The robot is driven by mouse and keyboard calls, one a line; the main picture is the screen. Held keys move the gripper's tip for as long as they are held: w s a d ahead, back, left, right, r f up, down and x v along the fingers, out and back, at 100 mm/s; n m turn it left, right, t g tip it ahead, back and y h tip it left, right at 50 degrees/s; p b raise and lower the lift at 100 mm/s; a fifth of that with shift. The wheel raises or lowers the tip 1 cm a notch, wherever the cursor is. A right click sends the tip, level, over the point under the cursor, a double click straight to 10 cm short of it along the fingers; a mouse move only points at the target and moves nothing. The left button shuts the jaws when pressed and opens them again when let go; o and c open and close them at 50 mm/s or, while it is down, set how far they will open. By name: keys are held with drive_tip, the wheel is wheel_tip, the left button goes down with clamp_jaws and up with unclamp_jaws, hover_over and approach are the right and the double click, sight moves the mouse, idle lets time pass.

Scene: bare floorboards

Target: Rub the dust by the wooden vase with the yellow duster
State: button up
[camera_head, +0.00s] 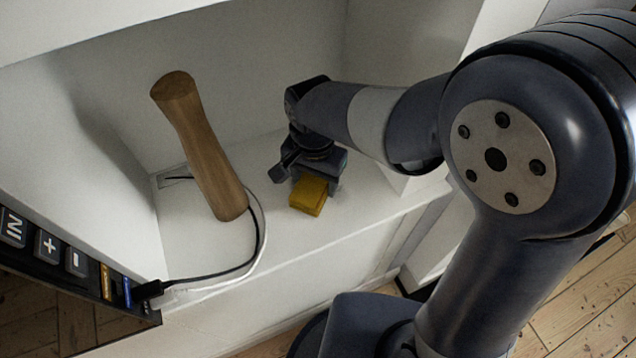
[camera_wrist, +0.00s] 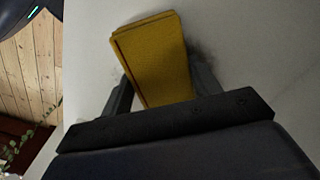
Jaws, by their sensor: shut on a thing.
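The wooden vase (camera_head: 204,150) is a tall brown piece standing on the white shelf, left of my gripper. My gripper (camera_head: 309,183) is shut on the yellow duster (camera_head: 309,197) and holds it low at the shelf surface, to the right of the vase. In the wrist view the duster (camera_wrist: 155,58) sits between my two fingers. Part of the dust may be hidden under the duster and gripper. I cannot tell whether the duster presses on the shelf.
A black cable and a white cable (camera_head: 262,232) curve around the vase's foot to the shelf's front left. A dark panel with buttons (camera_head: 62,250) stands at the lower left. White walls enclose the niche. The shelf's front edge drops to floorboards (camera_head: 570,300).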

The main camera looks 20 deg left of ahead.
sight(336, 206)
drive_tip(key=shift+w+a+f, duration=0.1)
drive_tip(key=shift+w+a, duration=0.7)
drive_tip(key=shift+w, duration=0.15)
drive_tip(key=shift+w+a+p, duration=0.85)
drive_tip(key=shift+w+a, duration=0.5)
drive_tip(key=shift+w, duration=0.25)
drive_tip(key=shift+w+a+p, duration=0.45)
drive_tip(key=shift+w+a, duration=0.65)
drive_tip(key=shift+w, duration=0.25)
drive_tip(key=shift+w+d, duration=0.8)
drive_tip(key=shift+d, duration=0.2)
drive_tip(key=shift+s+d, duration=1.15)
drive_tip(key=shift+s, duration=0.3)
drive_tip(key=shift+s+d+b, duration=0.7)
drive_tip(key=shift+s+d, duration=0.7)
drive_tip(key=shift+s, duration=0.3)
drive_tip(key=shift+s+d, duration=1.2)
drive_tip(key=shift+s, duration=0.2)
drive_tip(key=shift+s+d, duration=1.15)
drive_tip(key=shift+s, duration=0.2)
